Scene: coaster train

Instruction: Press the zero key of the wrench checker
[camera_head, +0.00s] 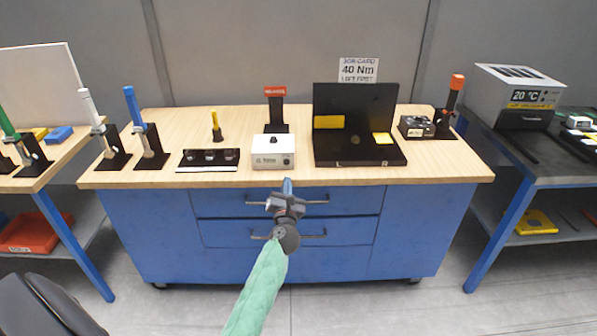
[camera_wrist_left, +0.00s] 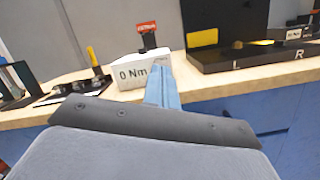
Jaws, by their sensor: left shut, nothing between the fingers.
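The wrench checker is a small white box (camera_head: 273,160) with a dark round part on top, near the front edge of the wooden bench. In the left wrist view the checker (camera_wrist_left: 128,76) shows "0 Nm" on its front. My left gripper (camera_head: 287,183) is shut and empty, its blue fingers pointing at the checker's front right part. In the left wrist view the fingers (camera_wrist_left: 160,72) cover the right end of that front. A small dark spot shows at the front's right in the head view. I cannot tell whether the fingertips touch the box. My right gripper is out of view.
A black open case (camera_head: 360,157) marked L and R stands right of the checker. A black tray (camera_head: 208,159) lies to its left, and a red-topped black stand (camera_head: 276,110) is behind. Blue drawers (camera_head: 340,203) with bar handles are below the bench top.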

